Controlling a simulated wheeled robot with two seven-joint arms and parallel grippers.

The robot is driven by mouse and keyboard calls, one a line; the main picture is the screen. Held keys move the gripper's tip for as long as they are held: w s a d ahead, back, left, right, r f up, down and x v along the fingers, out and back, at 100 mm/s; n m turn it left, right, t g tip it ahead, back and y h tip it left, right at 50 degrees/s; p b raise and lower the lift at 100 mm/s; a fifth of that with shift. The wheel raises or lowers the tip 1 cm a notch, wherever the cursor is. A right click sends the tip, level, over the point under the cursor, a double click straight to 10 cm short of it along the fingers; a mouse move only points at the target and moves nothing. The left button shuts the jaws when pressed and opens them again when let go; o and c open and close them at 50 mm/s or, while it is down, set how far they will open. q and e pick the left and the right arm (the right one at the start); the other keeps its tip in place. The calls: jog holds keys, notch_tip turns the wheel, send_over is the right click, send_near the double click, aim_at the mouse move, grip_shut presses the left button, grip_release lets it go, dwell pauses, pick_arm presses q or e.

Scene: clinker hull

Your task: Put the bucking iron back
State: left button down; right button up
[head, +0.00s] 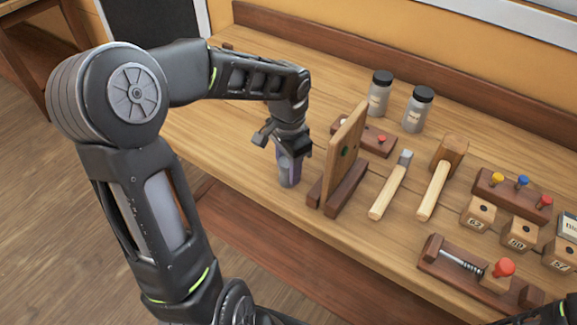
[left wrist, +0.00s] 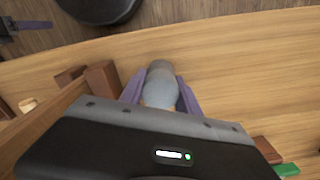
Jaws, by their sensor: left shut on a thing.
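My left gripper (head: 287,163) points down over the bench, left of the upright wooden board. It is shut on a grey, rounded cylinder, the bucking iron (head: 287,178). In the left wrist view the bucking iron (left wrist: 160,82) sits between the two purple-grey fingers. Its lower end is at or just above the bench top; I cannot tell if it touches. Only a dark part of my right arm shows at the lower right corner.
Two capped jars (head: 379,95) (head: 417,110) stand behind. A peg rack (head: 513,195), number blocks (head: 478,213) and a screw-clamp holder (head: 470,270) are at right. Bench left of the gripper is clear (head: 215,115).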

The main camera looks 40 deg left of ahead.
pick_arm(q)
jog(key=c, duration=1.1)
grip_release()
jog(key=o, duration=0.3)
notch_tip(320, 180, up, 8)
jog(key=shift+f, duration=0.1)
